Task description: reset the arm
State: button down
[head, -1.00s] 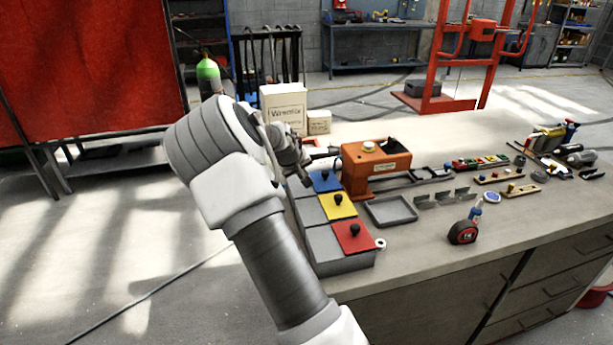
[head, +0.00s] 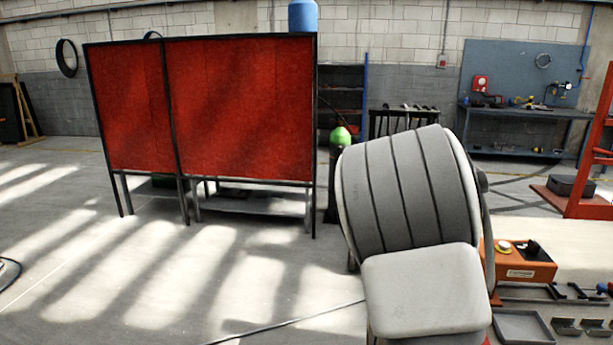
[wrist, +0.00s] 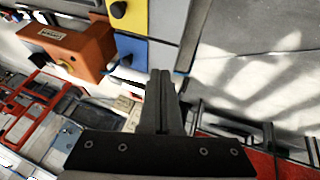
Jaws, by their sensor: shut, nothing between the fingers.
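My gripper (wrist: 160,76) shows in the wrist view with its two dark fingers together and nothing between them. It is not visible in the head view, where my own grey and white arm fills the right of centre. In the wrist view, the orange machine (wrist: 78,52) is left of the fingers, and the blue lid (wrist: 131,50) and yellow lid (wrist: 130,15) lie beyond the fingertips. No contact between the fingers and these things can be made out.
In the head view, the orange machine (head: 522,268) and a grey tray (head: 522,328) are on the bench at right, beside my arm. A red screen (head: 240,108) and a green-topped cylinder (head: 340,137) stand behind. The floor at left is mostly clear.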

jog(key=s+a+r+y, duration=0.1)
jog(key=s+a, duration=0.4)
jog(key=s, duration=0.5)
jog(key=s+a+r+n+y, duration=0.1)
jog(key=s+a+r, duration=0.3)
jog(key=s, duration=0.7)
jog(key=s+a+r+t+y, duration=0.1)
jog(key=s+a+r+y, duration=0.1)
jog(key=s+a, duration=0.4)
jog(key=s+r, duration=0.1)
jog(key=s, duration=0.4)
jog(key=shift+r+n, duration=0.25)
jog(key=shift+n, duration=0.05)
